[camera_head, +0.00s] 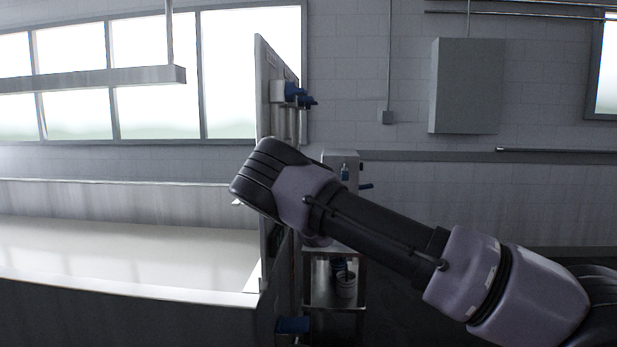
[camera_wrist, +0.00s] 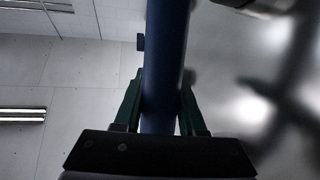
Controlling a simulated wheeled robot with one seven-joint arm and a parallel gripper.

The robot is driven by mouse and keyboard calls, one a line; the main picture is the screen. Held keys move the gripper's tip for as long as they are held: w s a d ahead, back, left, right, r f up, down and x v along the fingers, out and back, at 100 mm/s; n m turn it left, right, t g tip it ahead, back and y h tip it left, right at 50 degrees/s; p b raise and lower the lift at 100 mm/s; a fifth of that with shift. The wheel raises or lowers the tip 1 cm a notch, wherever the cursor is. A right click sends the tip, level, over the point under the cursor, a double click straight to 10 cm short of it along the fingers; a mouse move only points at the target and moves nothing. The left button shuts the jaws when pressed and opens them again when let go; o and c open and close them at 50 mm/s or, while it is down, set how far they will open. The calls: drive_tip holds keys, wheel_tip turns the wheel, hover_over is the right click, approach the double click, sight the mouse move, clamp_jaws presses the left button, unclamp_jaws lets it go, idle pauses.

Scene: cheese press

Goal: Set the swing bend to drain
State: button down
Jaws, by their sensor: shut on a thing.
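My gripper (camera_wrist: 162,78) has its two green fingers on either side of a dark blue bar (camera_wrist: 166,35) in the wrist view and is shut on it. The bar runs up out of the top of that view. It looks like a handle, perhaps the swing bend's, but I cannot see what it joins. In the head view my arm reaches left to an upright panel (camera_head: 264,80) seen nearly edge-on. My wrist hides the fingers and the bar there. The bend's position and any drain marking cannot be read.
Blue fittings (camera_head: 292,90) stick out near the panel's top, and another blue piece (camera_head: 293,325) sits low. A long pale vat (camera_head: 120,255) lies left of the panel. A small stand (camera_head: 335,290) with containers is behind my arm. A grey wall cabinet (camera_head: 467,86) hangs at right.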

drive_tip(key=shift+f, duration=0.15)
drive_tip(key=c, duration=0.5)
unclamp_jaws()
drive_tip(key=v, duration=1)
drive_tip(key=shift+s+f, duration=0.2)
drive_tip(key=shift+s, duration=0.15)
